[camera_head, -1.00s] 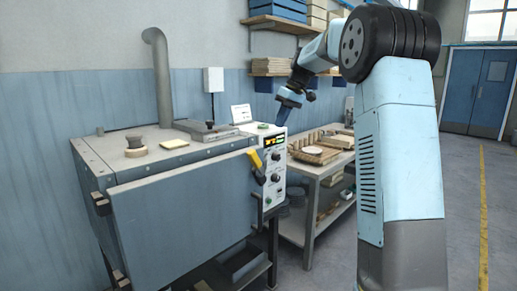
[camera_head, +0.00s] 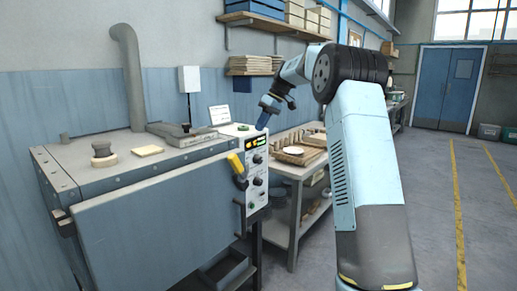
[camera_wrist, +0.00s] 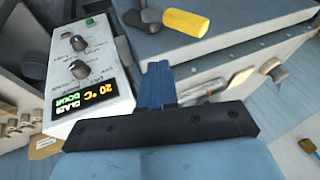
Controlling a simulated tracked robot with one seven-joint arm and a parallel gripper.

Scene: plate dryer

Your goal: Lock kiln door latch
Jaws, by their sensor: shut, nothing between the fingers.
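The kiln (camera_head: 85,157) stands at the left with its grey-blue door (camera_head: 160,220) at the front; I cannot tell whether the door is fully closed. The latch has a yellow handle (camera_head: 236,163) at the door's upper right corner, tilted, with a dark mount below. In the wrist view the yellow handle (camera_wrist: 186,22) lies at the top, beyond the fingers. My gripper (camera_head: 262,123) is shut and empty, pointing down above the control panel's upper end, right of the handle and apart from it. Its blue fingers (camera_wrist: 157,78) also show in the wrist view.
The control panel (camera_head: 256,172) with knobs and a lit display (camera_wrist: 84,96) is close to my fingers. A pipe (camera_head: 134,80) rises behind the kiln. A workbench (camera_head: 300,170) with boards stands behind at the right. The floor (camera_head: 440,210) at the right is free.

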